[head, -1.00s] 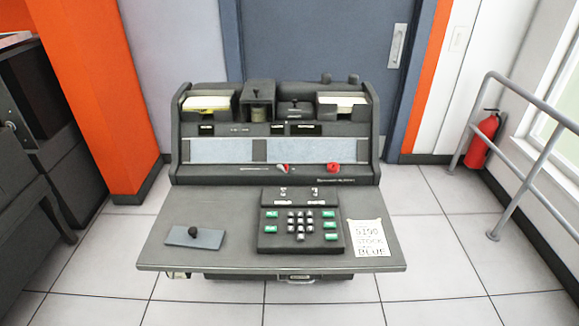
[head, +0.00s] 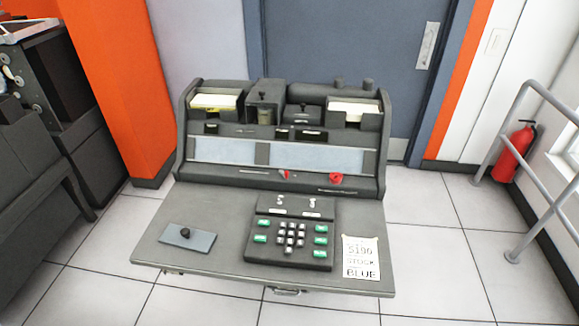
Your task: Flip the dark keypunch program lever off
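The dark keypunch machine (head: 284,207) stands ahead of me with its desk toward me. Small dark knobs show on top of it, one on the centre housing (head: 263,96) and one on the low block (head: 303,107) to its right. Which of these is the program lever, and its position, I cannot tell. Two small pale switches (head: 280,200) (head: 312,202) sit above the keypad (head: 290,238). A red-and-white lever (head: 285,174) and a red knob (head: 336,178) are on the front ledge. Neither of my grippers is in view.
A grey-blue plate (head: 203,243) with a black knob lies on the desk's left, and a paper note (head: 361,258) on its right. Dark equipment (head: 38,150) stands at left. A railing (head: 540,170) and fire extinguisher (head: 513,153) are at right. Tiled floor surrounds the machine.

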